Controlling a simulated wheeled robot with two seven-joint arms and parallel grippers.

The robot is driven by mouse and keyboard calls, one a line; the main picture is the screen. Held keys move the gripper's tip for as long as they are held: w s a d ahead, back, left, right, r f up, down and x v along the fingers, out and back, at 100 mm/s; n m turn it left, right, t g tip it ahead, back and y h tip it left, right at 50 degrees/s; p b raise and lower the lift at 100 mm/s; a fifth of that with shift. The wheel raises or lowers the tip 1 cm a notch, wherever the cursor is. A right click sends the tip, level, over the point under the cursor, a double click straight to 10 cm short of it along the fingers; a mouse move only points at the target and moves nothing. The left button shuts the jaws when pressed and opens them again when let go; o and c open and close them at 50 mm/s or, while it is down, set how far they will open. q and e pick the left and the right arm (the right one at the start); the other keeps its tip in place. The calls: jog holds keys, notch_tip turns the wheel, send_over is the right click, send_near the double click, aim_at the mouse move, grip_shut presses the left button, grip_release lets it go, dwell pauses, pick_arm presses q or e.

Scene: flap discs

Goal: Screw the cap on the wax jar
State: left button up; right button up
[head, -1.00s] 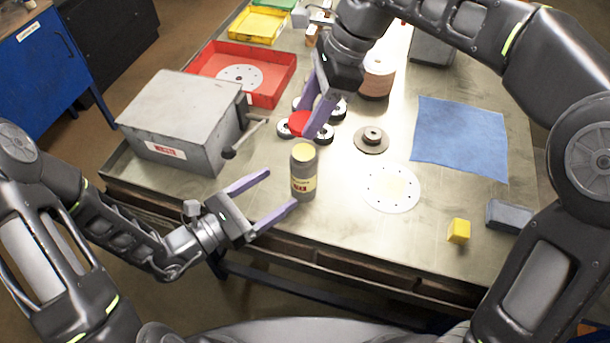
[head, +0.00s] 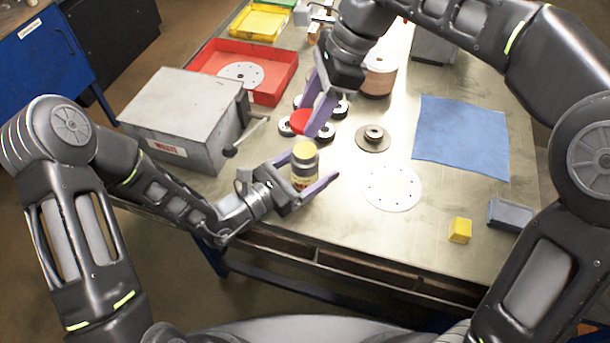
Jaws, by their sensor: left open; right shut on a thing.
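A grey metal box (head: 180,115) with a side lever stands left of the jar. A red tray (head: 285,85) is behind it. A flanged disc (head: 373,138), white disc (head: 391,188), blue cloth (head: 461,137) and yellow block (head: 459,230) lie to the right.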

pick_arm(q)
jog(key=shift+w+d, duration=0.35)
jog(key=shift+d, duration=0.1)
jog(key=shift+c, duration=0.6)
grip_shut()
